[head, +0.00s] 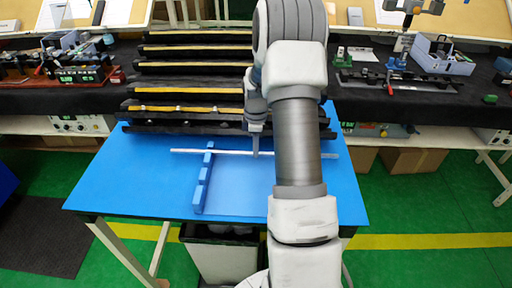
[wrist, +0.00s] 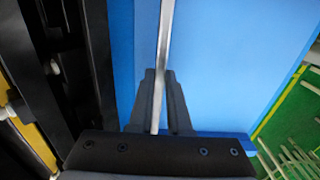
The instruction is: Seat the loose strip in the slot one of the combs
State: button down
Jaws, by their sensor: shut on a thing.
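The loose strip (head: 186,151) is a long, thin, pale bar lying left to right across the far part of the blue table. My gripper (head: 256,152) points down and is shut on the strip near its middle. In the wrist view the strip (wrist: 165,35) runs between the two dark fingers (wrist: 159,100) and out of the top of the picture. A blue comb (head: 202,183) with several blocks stands left of my gripper. The strip crosses near its far end; I cannot tell whether it touches. My arm hides the table to the right, where another comb may be.
A black rack (head: 190,67) with several dark, yellow-edged levels stands behind the strip, close to it. The blue table (head: 130,190) is clear on the left and in front. A bin (head: 222,262) stands below the front edge. Benches with tools flank the rack.

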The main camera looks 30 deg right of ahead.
jog(key=shift+f, duration=0.25)
jog(key=c, duration=0.8)
grip_release()
notch_tip(320, 180, up, 17)
jog(key=shift+r, duration=0.2)
